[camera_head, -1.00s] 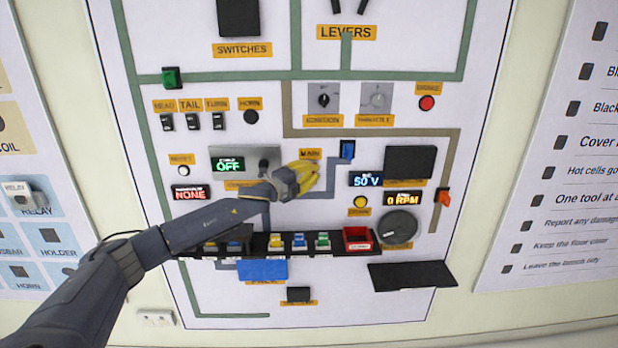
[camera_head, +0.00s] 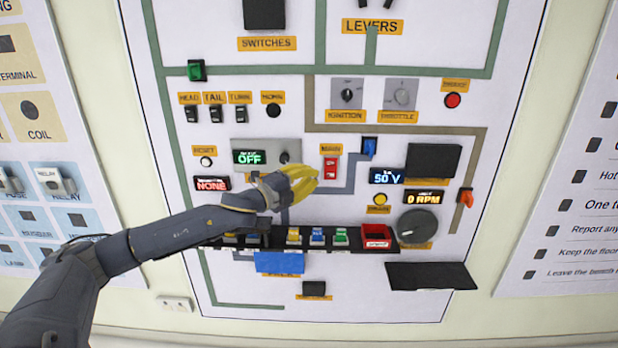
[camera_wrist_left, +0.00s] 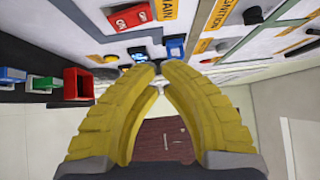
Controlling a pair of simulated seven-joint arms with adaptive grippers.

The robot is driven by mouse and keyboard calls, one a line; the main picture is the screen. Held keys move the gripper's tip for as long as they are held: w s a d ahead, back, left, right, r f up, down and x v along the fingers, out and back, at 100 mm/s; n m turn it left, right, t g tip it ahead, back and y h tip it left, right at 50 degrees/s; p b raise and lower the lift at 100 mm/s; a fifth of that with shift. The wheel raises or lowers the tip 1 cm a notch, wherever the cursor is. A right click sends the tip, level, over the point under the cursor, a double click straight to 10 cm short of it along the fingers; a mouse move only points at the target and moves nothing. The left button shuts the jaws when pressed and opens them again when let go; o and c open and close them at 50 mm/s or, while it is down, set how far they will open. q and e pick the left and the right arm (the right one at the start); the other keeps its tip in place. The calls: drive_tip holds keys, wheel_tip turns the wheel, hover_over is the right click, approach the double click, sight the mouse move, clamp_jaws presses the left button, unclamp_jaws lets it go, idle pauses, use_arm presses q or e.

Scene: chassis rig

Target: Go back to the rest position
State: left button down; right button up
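My left gripper (camera_head: 314,181), with yellow fingers, is in front of the middle of the panel, just below and left of the red main switch (camera_head: 330,168). In the left wrist view its two fingertips (camera_wrist_left: 161,67) come together with nothing seen between them, so it looks shut and empty. The red switch also shows in the left wrist view (camera_wrist_left: 130,18), apart from the fingers. My right gripper is in neither view.
A black shelf (camera_head: 350,243) with coloured parts and a red bin (camera_head: 375,236) runs below the gripper. A black ledge (camera_head: 430,276) sits lower right.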

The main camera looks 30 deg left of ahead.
use_arm(q)
drive_tip(key=shift+s, duration=0.25)
drive_tip(key=shift+a, duration=0.1)
